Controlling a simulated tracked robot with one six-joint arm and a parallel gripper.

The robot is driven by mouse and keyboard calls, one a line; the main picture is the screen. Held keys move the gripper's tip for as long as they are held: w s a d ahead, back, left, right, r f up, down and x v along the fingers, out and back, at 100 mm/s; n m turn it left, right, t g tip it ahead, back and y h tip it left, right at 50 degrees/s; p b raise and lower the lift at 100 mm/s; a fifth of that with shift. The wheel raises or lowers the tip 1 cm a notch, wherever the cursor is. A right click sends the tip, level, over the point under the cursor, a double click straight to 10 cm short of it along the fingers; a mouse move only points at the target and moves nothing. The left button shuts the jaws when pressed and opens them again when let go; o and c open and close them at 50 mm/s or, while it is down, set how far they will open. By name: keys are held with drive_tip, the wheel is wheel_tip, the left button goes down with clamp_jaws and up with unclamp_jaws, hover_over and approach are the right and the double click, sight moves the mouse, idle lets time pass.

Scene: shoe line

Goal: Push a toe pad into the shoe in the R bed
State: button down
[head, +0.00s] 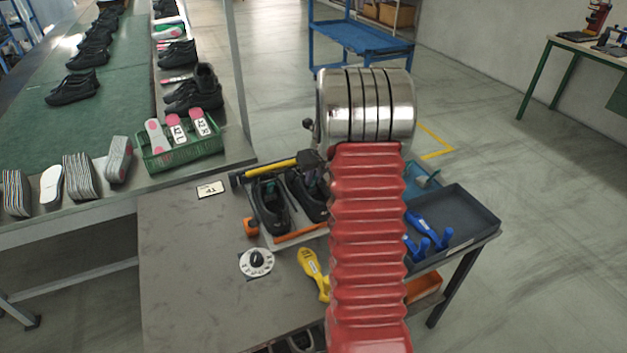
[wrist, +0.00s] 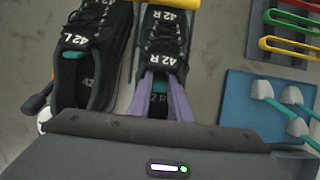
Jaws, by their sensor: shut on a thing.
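Two black shoes lie side by side in the wrist view, the 42 L shoe (wrist: 85,60) on the left and the 42 R shoe (wrist: 163,40) on the right. My gripper (wrist: 166,85) has its two purple-grey fingers inside the opening of the R shoe. A small teal piece (wrist: 161,75), probably the toe pad, shows between the fingertips, mostly hidden. Teal (wrist: 73,54) also shows inside the L shoe. In the head view the L shoe (head: 270,205) and R shoe (head: 308,197) sit on the bed plate (head: 297,234); my arm hides part of the R side.
A blue tray (wrist: 235,92) with teal, pale-ended pieces lies right of the shoes. A dark tray (head: 475,212) holds blue tools. A yellow tool (head: 314,270) and a round dial (head: 257,262) lie in front.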

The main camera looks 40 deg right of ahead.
drive_tip(key=shift+w+d+f, duration=0.1)
drive_tip(key=shift+w+d, duration=0.1)
drive_tip(key=shift+w, duration=0.5)
drive_tip(key=c, duration=1.5)
unclamp_jaws()
drive_tip(key=shift+c, duration=0.2)
drive_tip(key=shift+s+a+r, duration=0.15)
drive_tip(key=shift+s+r, duration=0.05)
drive_tip(key=shift+s, duration=0.4)
drive_tip(key=shift+s+a+r, duration=0.1)
drive_tip(key=shift+s+r, duration=0.1)
drive_tip(key=shift+s, duration=0.35)
drive_tip(key=shift+r, duration=0.1)
drive_tip(key=shift+r, duration=1.4)
drive_tip(key=shift+r, duration=0.1)
